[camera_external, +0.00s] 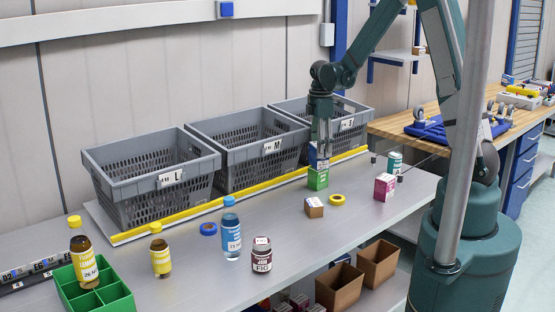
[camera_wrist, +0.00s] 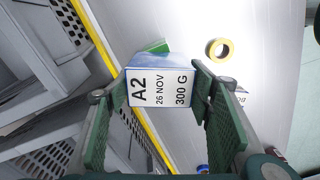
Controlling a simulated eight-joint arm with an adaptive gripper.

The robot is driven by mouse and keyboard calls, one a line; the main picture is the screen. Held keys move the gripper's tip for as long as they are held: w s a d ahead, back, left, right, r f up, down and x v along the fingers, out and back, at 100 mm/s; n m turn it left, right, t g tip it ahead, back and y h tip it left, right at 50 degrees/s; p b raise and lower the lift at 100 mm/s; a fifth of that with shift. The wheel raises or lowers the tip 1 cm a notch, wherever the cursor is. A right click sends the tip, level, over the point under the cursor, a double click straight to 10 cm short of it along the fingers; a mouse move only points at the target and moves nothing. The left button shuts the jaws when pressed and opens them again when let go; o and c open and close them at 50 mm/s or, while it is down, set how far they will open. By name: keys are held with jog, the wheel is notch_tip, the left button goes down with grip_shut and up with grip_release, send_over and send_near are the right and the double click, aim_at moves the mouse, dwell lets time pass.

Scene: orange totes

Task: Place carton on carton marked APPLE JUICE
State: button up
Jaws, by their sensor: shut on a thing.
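My gripper (camera_external: 320,143) points down and is shut on a blue and white carton (camera_external: 317,160). In the wrist view, the blue and white carton (camera_wrist: 160,87) sits between the two green fingers and reads "A2", "26 NOV", "300 G". A green carton (camera_external: 318,180) stands upright on the table directly below the held carton. From the outside I cannot tell whether the two touch. Its print is too small to read. In the wrist view only a green edge (camera_wrist: 150,59) shows behind the held carton; the rest is hidden.
Grey crates (camera_external: 190,170) marked L, M and S line the back behind a yellow strip (camera_external: 185,213). A small brown box (camera_external: 314,207), a yellow tape roll (camera_external: 337,200) and a pink carton (camera_external: 385,187) stand nearby. Bottles and a jar (camera_external: 262,257) stand front left.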

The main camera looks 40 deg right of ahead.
jog(key=shift+f, duration=0.2)
jog(key=o, duration=0.7)
jog(key=shift+r, duration=0.15)
jog(key=shift+r, duration=3.8)
jog(key=shift+r, duration=0.15)
